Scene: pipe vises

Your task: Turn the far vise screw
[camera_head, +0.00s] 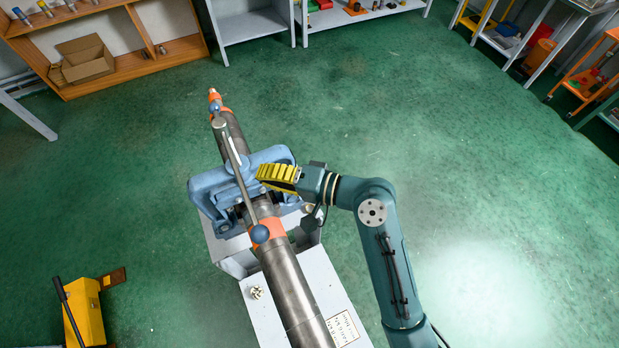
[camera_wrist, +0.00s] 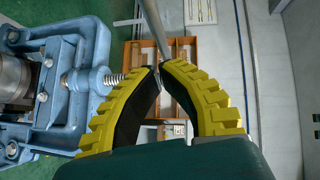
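The far vise (camera_head: 215,190) is blue and sits around a long grey pipe (camera_head: 288,285) with orange bands. Its screw handle (camera_head: 246,188) is a metal bar with blue ball ends, lying slantwise above the vise. My gripper (camera_head: 258,171) has ribbed yellow fingers and comes in from the right, close beside the handle's middle. In the wrist view, the fingertips (camera_wrist: 160,69) nearly meet where the bar (camera_wrist: 155,28) reaches them. Whether they grip it is hidden.
The vise stands on a light grey stand (camera_head: 262,310). A yellow device (camera_head: 86,312) is on the floor at lower left. A wooden shelf (camera_head: 125,75) with a cardboard box (camera_head: 85,58) is at back left. The green floor at right is clear.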

